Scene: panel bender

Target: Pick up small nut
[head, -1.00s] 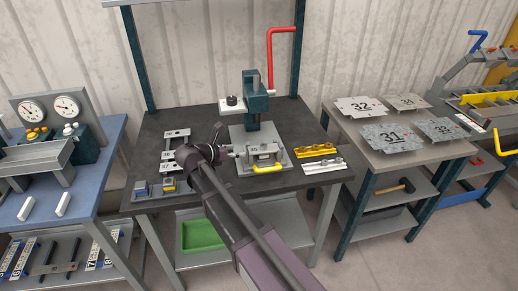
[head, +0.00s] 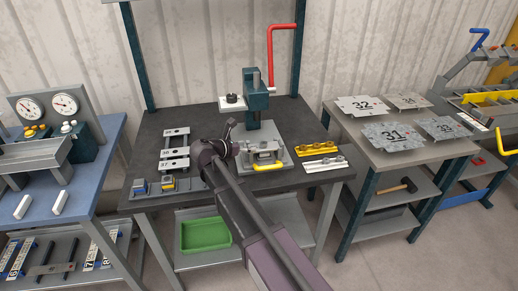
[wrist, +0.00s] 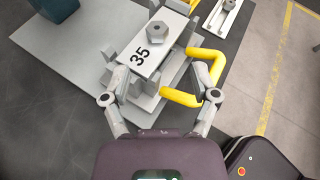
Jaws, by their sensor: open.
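A grey hex nut (wrist: 157,31) sits on the pale plate marked 35 (wrist: 128,50) in the wrist view. My gripper (wrist: 158,73) is open and empty, its two fingers spread on either side of the plate's near end. The nut lies beyond the fingertips, towards the top of the picture, and no finger seems to touch it. In the head view my gripper (head: 231,131) is over the bench just left of the fixture with the plate (head: 263,153). The nut is too small to make out surely there.
A yellow handle (wrist: 205,75) sticks out close to my right finger. The green press (head: 256,95) stands behind, with a dark round part (head: 232,98) on its light plate. Yellow and grey strips (head: 320,151) lie to the right, small blocks (head: 168,184) to the left.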

